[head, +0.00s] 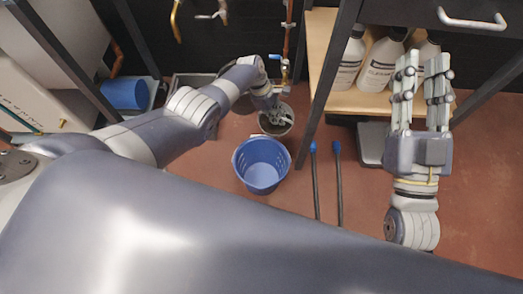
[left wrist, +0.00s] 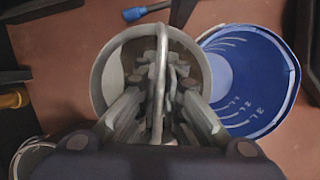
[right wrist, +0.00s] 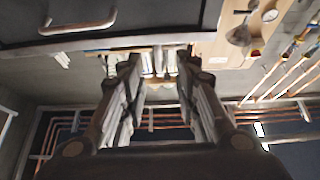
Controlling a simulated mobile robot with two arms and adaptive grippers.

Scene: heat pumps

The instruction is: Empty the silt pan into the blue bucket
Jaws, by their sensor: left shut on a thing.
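The silt pan (left wrist: 103,84) is a round grey pan with a thin arched handle, and in the head view it shows just behind the bucket (head: 287,128). My left gripper (head: 274,114) is over the pan, its fingers (left wrist: 160,95) closed around the handle. The fingers hide much of the inside. I cannot tell whether the pan touches the floor. The blue bucket (head: 261,170) stands upright on the floor, in front of the pan in the head view. It shows to the right in the left wrist view (left wrist: 262,95), with white level marks and no contents visible. My right gripper (head: 421,88) is open and empty.
A wooden shelf (head: 352,101) with white bottles (head: 383,62) stands behind and right of the bucket. Two dark rods with blue ends (head: 338,180) lie on the red floor. A drawer with a handle (head: 472,20) is beyond my right gripper. Copper pipes (head: 286,45) rise behind the pan.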

